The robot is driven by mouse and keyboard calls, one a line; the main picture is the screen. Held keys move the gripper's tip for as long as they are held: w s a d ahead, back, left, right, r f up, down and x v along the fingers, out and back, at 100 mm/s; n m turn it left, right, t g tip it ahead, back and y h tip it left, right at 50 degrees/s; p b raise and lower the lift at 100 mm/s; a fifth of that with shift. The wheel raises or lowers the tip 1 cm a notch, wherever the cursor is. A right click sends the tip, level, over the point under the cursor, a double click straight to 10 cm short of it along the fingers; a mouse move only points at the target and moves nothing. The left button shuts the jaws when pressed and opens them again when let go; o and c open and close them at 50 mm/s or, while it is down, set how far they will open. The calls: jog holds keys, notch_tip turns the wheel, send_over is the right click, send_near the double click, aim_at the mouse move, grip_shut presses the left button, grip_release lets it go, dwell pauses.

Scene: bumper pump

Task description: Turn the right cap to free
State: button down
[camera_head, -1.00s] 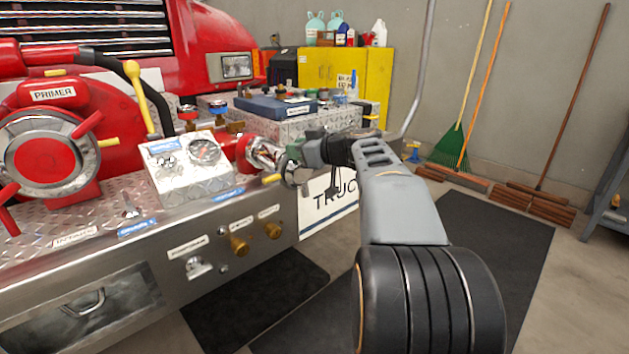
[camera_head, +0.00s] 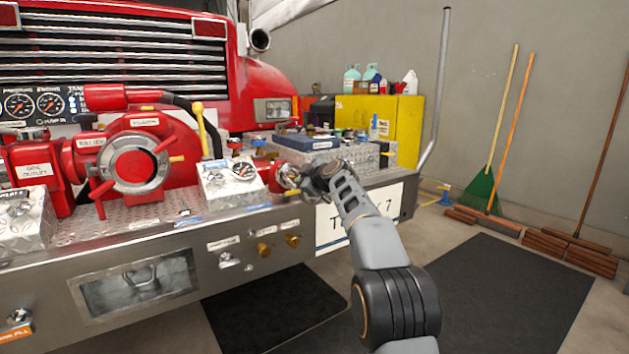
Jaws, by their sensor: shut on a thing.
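The right cap (camera_head: 287,173) is a silvery metal piece at the end of a short red outlet (camera_head: 262,167) on the right side of the bumper pump. My gripper (camera_head: 300,179) is at the cap from the right and is shut on it. My wrist and arm hide part of the cap and most of the fingers. I cannot tell from this view how far the cap is turned.
A panel box with a gauge (camera_head: 231,183) stands just left of the outlet. The red pump (camera_head: 137,160) is further left. The steel bumper (camera_head: 180,238) runs below. A diamond-plate box (camera_head: 350,151) is behind my wrist. Dark mats (camera_head: 500,290) lie on open floor at right.

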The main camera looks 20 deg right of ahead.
jog(key=shift+f, duration=0.15)
dwell(0.3)
jog(key=c, duration=1)
grip_release()
jog(key=shift+w, duration=0.1)
jog(key=b+v, duration=0.2)
jog(key=v, duration=1.2)
jog(key=s+a+r+m+g+h+p, duration=0.1)
jog(key=s+a+r+m+g+p, duration=0.2)
jog(key=s+p, duration=0.55)
jog(key=s+a+r+m+g+p, duration=0.25)
jog(key=s+p, duration=0.25)
jog(key=p, duration=0.7)
jog(key=s+a+r+m+g+h+p, duration=0.1)
jog(key=s+a+r+m+g+p, duration=0.25)
jog(key=s+p, duration=0.5)
jog(key=s+m+p, duration=0.1)
jog(key=s+p, duration=0.2)
jog(key=s+m+g+h+p, duration=0.1)
jog(key=s+p, duration=0.2)
jog(key=p, duration=0.1)
jog(key=s+d+m+h+p, duration=0.1)
jog(key=s+p, duration=0.2)
jog(key=shift+s+r+g, duration=0.15)
jog(key=shift+r+g, duration=0.15)
